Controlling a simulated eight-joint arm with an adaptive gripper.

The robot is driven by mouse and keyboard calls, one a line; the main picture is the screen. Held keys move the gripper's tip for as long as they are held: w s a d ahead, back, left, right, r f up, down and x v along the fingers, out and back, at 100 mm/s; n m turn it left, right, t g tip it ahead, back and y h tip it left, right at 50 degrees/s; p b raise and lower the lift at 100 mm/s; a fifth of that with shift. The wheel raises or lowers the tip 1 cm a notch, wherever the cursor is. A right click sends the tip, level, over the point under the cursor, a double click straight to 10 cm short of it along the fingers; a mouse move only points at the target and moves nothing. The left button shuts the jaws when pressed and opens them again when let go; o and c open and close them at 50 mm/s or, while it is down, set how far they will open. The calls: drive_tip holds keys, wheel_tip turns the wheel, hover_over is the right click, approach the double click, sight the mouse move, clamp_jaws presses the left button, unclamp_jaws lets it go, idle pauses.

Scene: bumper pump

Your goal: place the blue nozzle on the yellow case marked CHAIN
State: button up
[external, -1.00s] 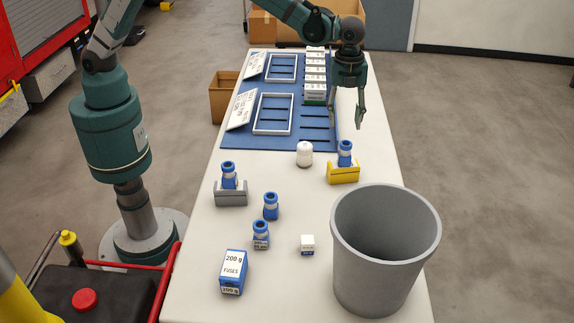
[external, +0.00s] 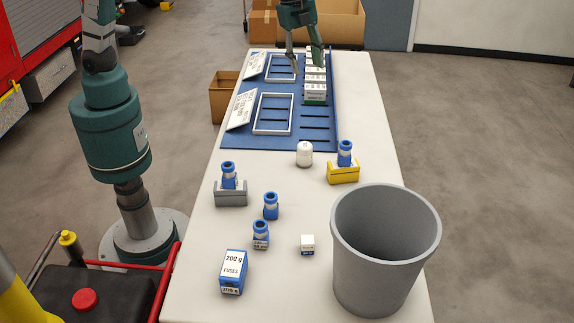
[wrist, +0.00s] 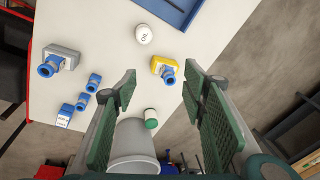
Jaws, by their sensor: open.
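A yellow case (external: 343,174) stands on the right side of the table, with a blue nozzle (external: 345,152) upright at it. Whether the nozzle is seated on the case or just behind it is hard to tell. Both show in the wrist view, case (wrist: 158,64) and nozzle (wrist: 168,77) touching or overlapping. The word CHAIN is not readable. Other blue nozzles stand at a grey case (external: 231,198) and in the middle of the table (external: 270,206), (external: 261,234). My gripper (external: 306,62) is open and empty above the far end of the table, well away from the yellow case.
A large grey bin (external: 385,250) stands at the front right. A white round container (external: 304,153) is left of the yellow case. A blue board (external: 308,145) with frames and a row of boxes lies behind.

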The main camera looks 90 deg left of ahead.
drive_tip(key=s+a+r+n+t, duration=0.1)
drive_tip(key=s+a+r+n, duration=0.15)
drive_tip(key=s, duration=0.75)
drive_tip(key=s+a+r+n+t, duration=0.1)
drive_tip(key=s+a+r+n, duration=0.2)
drive_tip(key=s, duration=0.6)
drive_tip(key=s+a+r+n+t, duration=0.1)
drive_tip(key=s+a+n, duration=0.3)
drive_tip(key=s, duration=0.6)
drive_tip(key=s+a+f+n+t, duration=0.2)
drive_tip(key=s+f, duration=0.3)
drive_tip(key=s, duration=0.4)
drive_tip(key=shift+s+a+n, duration=0.35)
drive_tip(key=shift+s+a, duration=0.05)
drive_tip(key=shift+f, duration=0.15)
